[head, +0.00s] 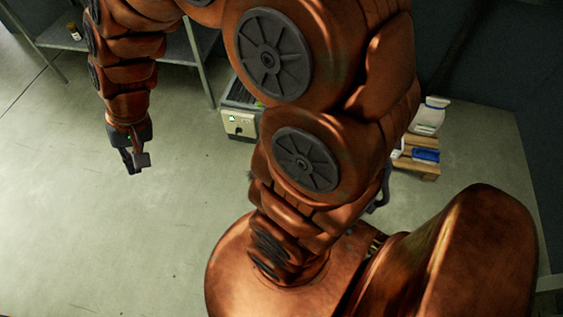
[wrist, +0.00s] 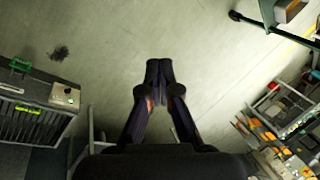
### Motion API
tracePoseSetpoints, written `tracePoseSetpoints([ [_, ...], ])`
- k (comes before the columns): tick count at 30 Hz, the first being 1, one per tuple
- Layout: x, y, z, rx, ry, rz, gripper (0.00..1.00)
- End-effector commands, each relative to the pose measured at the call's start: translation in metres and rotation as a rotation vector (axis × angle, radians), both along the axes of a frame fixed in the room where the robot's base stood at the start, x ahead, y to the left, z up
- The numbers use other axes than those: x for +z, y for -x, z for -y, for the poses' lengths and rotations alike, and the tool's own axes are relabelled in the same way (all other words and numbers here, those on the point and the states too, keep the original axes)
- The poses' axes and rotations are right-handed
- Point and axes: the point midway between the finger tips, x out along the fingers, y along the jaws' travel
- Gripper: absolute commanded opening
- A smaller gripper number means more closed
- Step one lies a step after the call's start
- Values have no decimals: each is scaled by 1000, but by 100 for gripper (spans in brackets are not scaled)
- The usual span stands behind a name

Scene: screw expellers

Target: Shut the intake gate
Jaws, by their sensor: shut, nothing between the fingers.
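I cannot make out the intake gate in either view. My gripper (head: 134,166) hangs at the left in the head view, over open floor. In the wrist view my gripper (wrist: 158,68) points away from the camera with its fingertips together and nothing between them. A dark ribbed unit (wrist: 28,122) with a pale control box (wrist: 64,95) and a green piece (wrist: 20,65) is at the left of the wrist view, apart from my fingers. In the head view a pale control box (head: 238,124) shows beside my arm, which hides much of what is behind it.
A grey metal table (head: 175,50) with a small jar (head: 73,31) stands at the upper left. A wooden pallet (head: 416,170) holds white and blue items at the right. Cluttered shelving (wrist: 285,130) fills the right of the wrist view. The floor (head: 60,220) at the left is mostly clear.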

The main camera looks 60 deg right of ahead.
Motion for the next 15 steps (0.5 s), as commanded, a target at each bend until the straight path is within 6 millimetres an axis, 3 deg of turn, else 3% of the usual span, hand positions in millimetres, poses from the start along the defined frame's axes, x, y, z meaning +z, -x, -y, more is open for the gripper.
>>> tracePoseSetpoints([
  [1,-22,-19,0,-55,-28,7,0],
  [8,-82,-106,19,-341,-129,65,0],
  [15,-159,-182,72,-682,-187,106,0],
])
